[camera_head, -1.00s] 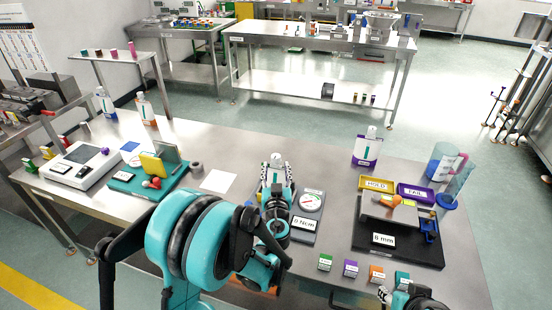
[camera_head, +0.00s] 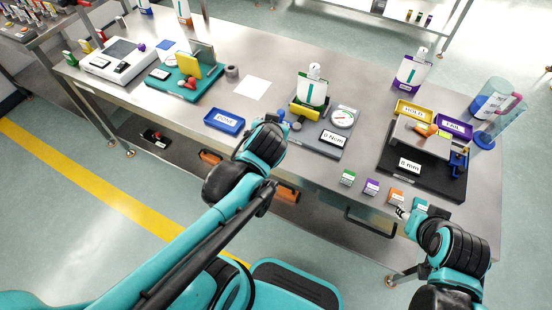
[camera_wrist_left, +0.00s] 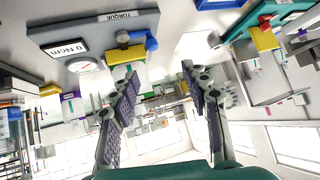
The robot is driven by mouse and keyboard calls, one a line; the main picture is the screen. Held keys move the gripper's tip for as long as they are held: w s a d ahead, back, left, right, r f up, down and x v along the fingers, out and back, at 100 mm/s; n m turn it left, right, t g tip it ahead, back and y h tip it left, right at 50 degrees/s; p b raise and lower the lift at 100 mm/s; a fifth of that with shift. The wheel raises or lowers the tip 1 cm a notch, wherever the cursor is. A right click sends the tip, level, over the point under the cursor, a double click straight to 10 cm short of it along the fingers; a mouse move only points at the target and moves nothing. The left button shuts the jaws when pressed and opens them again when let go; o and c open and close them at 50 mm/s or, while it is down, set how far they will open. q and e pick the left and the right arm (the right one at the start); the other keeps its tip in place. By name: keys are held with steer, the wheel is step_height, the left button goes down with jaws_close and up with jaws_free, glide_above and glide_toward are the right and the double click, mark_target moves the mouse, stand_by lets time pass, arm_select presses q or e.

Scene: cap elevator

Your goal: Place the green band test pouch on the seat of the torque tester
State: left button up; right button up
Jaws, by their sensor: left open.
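The white pouch with a green band (camera_head: 312,93) stands upright at the torque tester (camera_head: 334,122), at its yellow seat (camera_head: 302,112). No finger touches it. In the left wrist view the pouch (camera_wrist_left: 127,74) shows partly behind the yellow seat (camera_wrist_left: 126,54), with the tester's dial and "0 Ncm" display (camera_wrist_left: 68,48) beside it. My left gripper (camera_wrist_left: 160,76) is open with nothing between its fingers, apart from the pouch; in the head view my wrist hides most of it. My right gripper (camera_head: 401,212) is by the small boxes at the table's front edge; its finger gap is too small to judge.
A blue tray (camera_head: 224,121) lies left of the tester. Right of it are small coloured boxes (camera_head: 372,187), a black fixture (camera_head: 428,174), yellow and purple trays (camera_head: 413,112), and a clear jug (camera_head: 492,103). A purple-band pouch (camera_head: 410,72) stands behind. White paper (camera_head: 252,88) lies left.

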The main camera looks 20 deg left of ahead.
arm_select(q)
steer(key=s+d+f+m+g+h, duration=0.1)
steer(key=s+d+m+g+h, duration=0.1)
steer(key=s+d, duration=0.3)
steer(key=s+h, duration=0.1)
steer(key=s, duration=0.3)
steer(key=shift+s+d+f+m+h, duration=0.3)
steer(key=shift+s+h, duration=0.05)
steer(key=shift+h, duration=0.05)
